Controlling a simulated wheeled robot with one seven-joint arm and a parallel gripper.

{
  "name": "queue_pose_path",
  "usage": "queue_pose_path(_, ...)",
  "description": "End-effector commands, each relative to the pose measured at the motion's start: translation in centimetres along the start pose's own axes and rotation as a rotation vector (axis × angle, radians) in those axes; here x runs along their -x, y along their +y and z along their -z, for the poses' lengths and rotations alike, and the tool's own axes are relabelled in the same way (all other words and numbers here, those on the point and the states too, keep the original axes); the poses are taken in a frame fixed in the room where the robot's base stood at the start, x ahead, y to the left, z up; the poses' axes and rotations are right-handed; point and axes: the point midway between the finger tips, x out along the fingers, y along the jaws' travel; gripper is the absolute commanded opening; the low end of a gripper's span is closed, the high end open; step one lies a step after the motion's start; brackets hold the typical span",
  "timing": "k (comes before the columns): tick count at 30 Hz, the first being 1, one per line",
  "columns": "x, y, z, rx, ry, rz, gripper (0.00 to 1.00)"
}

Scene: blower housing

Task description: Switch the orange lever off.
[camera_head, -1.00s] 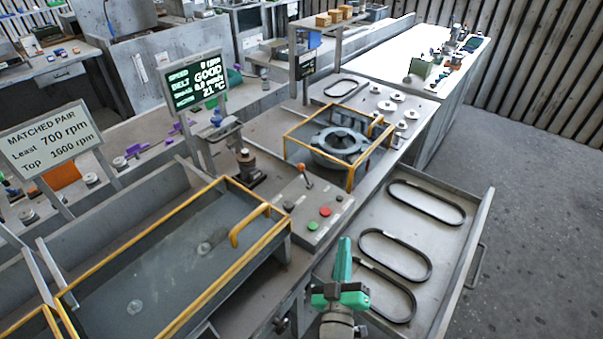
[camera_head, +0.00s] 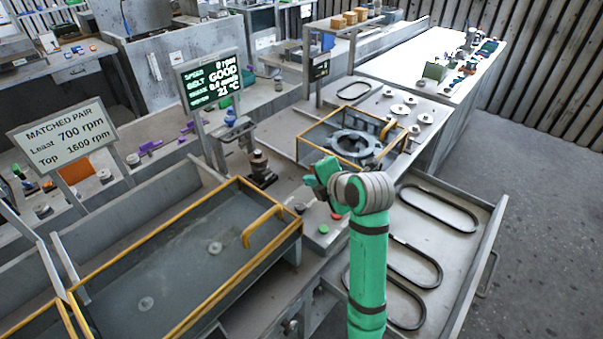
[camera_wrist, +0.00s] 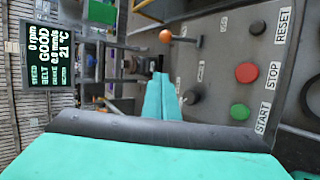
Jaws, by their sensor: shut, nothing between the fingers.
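The orange lever shows in the wrist view as an orange ball knob (camera_wrist: 165,36) on a dark shaft. The shaft runs right to a slot on the grey control panel (camera_wrist: 215,65). In the head view my gripper and wrist hide the lever. My gripper (camera_wrist: 160,78) is shut and empty, its two teal fingers together. Its tips lie below the knob in the wrist picture, apart from it. In the head view my gripper (camera_head: 314,178) is over the panel. The small labels beside the lever are too blurred to read.
The panel also carries a red STOP button (camera_wrist: 246,72), a green START button (camera_wrist: 240,112) and a dark RESET button (camera_wrist: 257,28). A display (camera_head: 209,78) reads 0 rpm and belt GOOD. Yellow-framed guards (camera_head: 270,215) stand beside the panel. A drawer (camera_head: 490,225) holds belts.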

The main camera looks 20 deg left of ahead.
Motion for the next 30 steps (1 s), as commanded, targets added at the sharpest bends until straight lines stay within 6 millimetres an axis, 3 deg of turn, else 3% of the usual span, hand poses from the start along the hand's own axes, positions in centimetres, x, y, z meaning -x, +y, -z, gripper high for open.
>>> queue_pose_path(17,0.3,-0.1,-0.1,0.057,0.014,0.062,0.00)
queue_pose_path(23,-1.9,-0.2,0.0,0.055,0.016,0.064,0.00)
queue_pose_path(30,-6.3,-0.5,0.0,0.055,0.016,0.063,0.00)
